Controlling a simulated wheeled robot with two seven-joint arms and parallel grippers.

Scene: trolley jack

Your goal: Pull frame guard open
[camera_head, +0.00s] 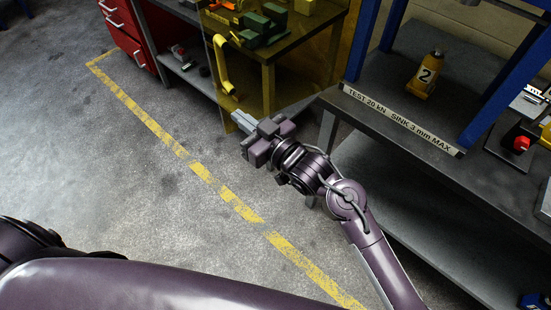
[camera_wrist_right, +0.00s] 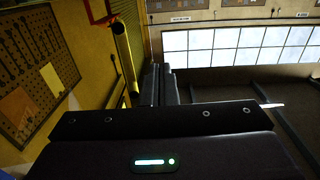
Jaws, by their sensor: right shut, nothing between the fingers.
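The frame guard (camera_head: 285,85) is a see-through amber panel standing at the top middle of the head view. A yellow bow-shaped handle (camera_head: 222,65) is on its left part. My right gripper (camera_head: 239,121) is shut and empty, low in front of the guard and below the handle, with a visible gap to the handle. In the right wrist view its closed fingers (camera_wrist_right: 161,84) point away beside a yellow-tinted area on the left; whether they touch the panel I cannot tell. My left gripper is out of view.
A grey bench (camera_head: 400,120) with blue posts and a yellow weight marked 2 (camera_head: 425,75) stands right of my right arm. A red drawer cabinet (camera_head: 128,30) is at the upper left. Open floor with a yellow line (camera_head: 200,170) lies left of the gripper.

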